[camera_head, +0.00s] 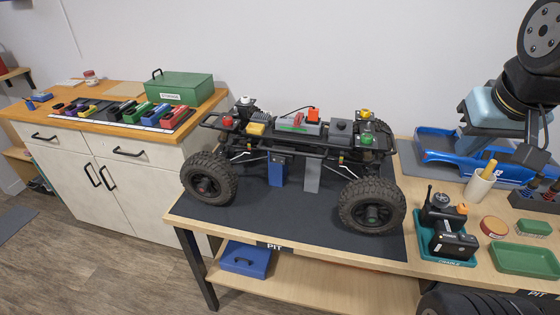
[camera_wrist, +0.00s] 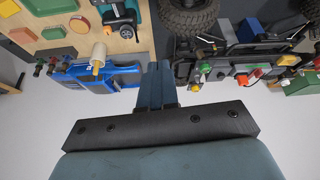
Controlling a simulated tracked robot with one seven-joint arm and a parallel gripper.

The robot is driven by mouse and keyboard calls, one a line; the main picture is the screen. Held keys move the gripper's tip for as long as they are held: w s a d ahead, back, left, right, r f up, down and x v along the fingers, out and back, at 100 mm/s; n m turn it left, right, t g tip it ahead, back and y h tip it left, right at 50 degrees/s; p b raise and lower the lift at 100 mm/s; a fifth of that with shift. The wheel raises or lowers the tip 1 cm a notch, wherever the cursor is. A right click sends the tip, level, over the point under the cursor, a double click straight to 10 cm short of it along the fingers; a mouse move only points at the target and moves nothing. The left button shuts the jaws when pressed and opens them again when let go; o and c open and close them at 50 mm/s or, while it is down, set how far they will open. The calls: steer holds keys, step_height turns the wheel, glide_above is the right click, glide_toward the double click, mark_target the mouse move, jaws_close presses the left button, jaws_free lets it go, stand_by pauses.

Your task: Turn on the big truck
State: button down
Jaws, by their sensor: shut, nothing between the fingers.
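The big truck (camera_head: 300,134) is a bare black chassis with large knobbly tyres, standing on a dark mat on the bench. Its top carries red, yellow and green caps, an orange-red part (camera_head: 313,114) and a grey box with a red and green strip (camera_head: 297,122). I cannot tell which part is its switch. The truck also shows upside down at the right of the wrist view (camera_wrist: 240,55). My gripper (camera_wrist: 156,68) is shut and empty, apart from the truck. In the head view, my arm is at the upper right and the fingertips are not clear.
A blue truck body (camera_head: 437,146) lies at the bench's right, behind a teal cradle (camera_head: 455,261) holding a black handset. A cream cup (camera_head: 479,183) and green trays (camera_head: 525,259) stand nearby. A green box (camera_head: 180,88) and several coloured packs sit on the left cabinet.

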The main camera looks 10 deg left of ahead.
step_height(320, 180, down, 5)
steer(key=w+n+g+h, duration=0.2)
steer(key=w+n+g, duration=0.1)
steer(key=n, duration=0.1)
steer(key=n+t+h, duration=0.1)
steer(key=n+t, duration=1.4)
steer(key=n, duration=1.4)
glide_toward(283, 162)
steer(key=s+a, duration=0.2)
steer(key=s, duration=0.5)
steer(key=shift+d+f, duration=0.1)
steer(key=shift+f, duration=0.15)
steer(key=shift+w, duration=0.1)
steer(key=w+d, duration=0.1)
steer(key=w, duration=0.3)
steer(key=w+d, duration=0.1)
steer(key=w, duration=0.4)
steer(key=w+d, duration=0.1)
steer(key=w, duration=0.3)
steer(key=shift+w, duration=0.3)
